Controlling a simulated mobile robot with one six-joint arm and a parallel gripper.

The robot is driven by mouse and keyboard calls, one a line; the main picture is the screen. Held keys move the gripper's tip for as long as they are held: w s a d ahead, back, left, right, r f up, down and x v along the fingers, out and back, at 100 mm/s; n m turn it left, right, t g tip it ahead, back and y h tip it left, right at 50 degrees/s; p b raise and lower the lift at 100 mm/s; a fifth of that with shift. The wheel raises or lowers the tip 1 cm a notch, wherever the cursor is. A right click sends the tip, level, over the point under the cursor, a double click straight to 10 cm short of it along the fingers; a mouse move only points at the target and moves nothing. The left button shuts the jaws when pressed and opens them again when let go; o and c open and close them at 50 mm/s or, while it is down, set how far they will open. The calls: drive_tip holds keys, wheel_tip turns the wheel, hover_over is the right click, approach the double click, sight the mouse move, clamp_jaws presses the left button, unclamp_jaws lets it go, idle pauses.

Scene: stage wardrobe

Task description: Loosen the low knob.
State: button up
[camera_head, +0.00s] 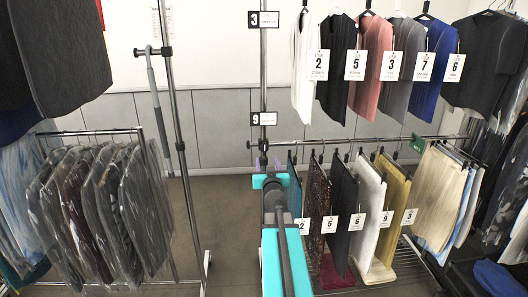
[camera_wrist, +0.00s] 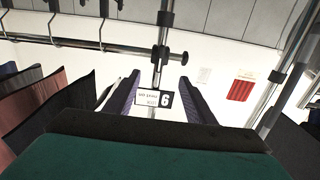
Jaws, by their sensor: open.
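A dark clamp with a knob sits low on the upright pole (camera_head: 263,70), below the tag marked 9 (camera_head: 263,118), where the clothes rail meets it. In the wrist view, which looks upside down, the knob (camera_wrist: 180,57) sticks out to the right of the pole. My gripper (camera_head: 265,166) is open and empty; its purple fingers also show in the wrist view (camera_wrist: 158,97). There the fingers flank the tag, and the knob lies apart from them, beyond the tips. In the head view my arm hides part of the clamp area.
Tagged trousers (camera_head: 340,210) hang from the rail close on the right, with tagged tops (camera_head: 372,65) above. Bagged garments (camera_head: 100,210) hang on the left rack. A slanted grey pole (camera_head: 158,105) stands left of my gripper. The floor (camera_head: 225,215) between is clear.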

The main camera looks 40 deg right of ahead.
sight(264, 149)
drive_tip(key=shift+x, duration=6)
drive_tip(key=c, duration=1)
drive_tip(key=shift+a, duration=0.2)
drive_tip(key=shift+d, duration=0.1)
